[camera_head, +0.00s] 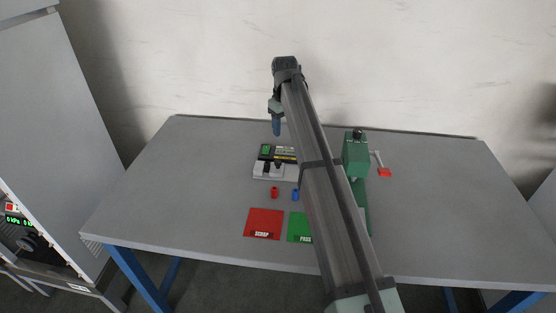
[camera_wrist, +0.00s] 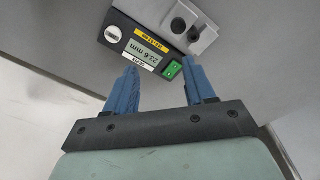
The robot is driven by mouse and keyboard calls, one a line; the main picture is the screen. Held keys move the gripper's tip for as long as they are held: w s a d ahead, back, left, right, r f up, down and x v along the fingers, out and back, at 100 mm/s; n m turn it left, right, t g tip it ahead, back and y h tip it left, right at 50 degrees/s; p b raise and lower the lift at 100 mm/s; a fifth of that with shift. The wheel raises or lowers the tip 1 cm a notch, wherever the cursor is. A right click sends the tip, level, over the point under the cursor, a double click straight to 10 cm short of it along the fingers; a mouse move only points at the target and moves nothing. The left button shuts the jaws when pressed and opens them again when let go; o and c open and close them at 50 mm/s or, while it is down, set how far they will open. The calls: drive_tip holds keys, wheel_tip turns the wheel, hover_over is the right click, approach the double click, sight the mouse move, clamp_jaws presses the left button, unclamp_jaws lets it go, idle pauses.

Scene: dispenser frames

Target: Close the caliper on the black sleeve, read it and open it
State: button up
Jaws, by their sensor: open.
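The caliper (camera_head: 287,172) stands on the table as a pale grey bed with a dark display housing behind it; it also shows in the wrist view (camera_wrist: 152,18). Its display (camera_wrist: 143,52) appears to read 23.6 mm, upside down in that view, beside a bright green panel (camera_wrist: 172,69). A small dark round piece, apparently the black sleeve (camera_wrist: 178,25), sits on the bed; a second dark spot is close by. My gripper (camera_wrist: 160,64) is open and empty, its blue fingers apart near the display side. In the head view my gripper (camera_head: 276,127) hangs above and behind the caliper.
A red piece (camera_head: 274,192) and a blue piece (camera_head: 296,194) stand in front of the caliper. A red SCRAP mat (camera_head: 264,220) and a green PASS mat (camera_head: 299,225) lie nearer. A green press (camera_head: 356,155) with a red-ended lever (camera_head: 384,172) stands right. The table's left is clear.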

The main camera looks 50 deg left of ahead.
sight(278, 161)
drive_tip(key=shift+g+h, duration=0.3)
drive_tip(key=shift+h, duration=0.1)
drive_tip(key=s+f, duration=0.1)
drive_tip(key=f, duration=0.3)
drive_tip(key=s+f, duration=0.1)
drive_tip(key=f, duration=0.8)
drive_tip(key=shift+s+d, duration=0.15)
drive_tip(key=shift+s, duration=0.25)
clamp_jaws()
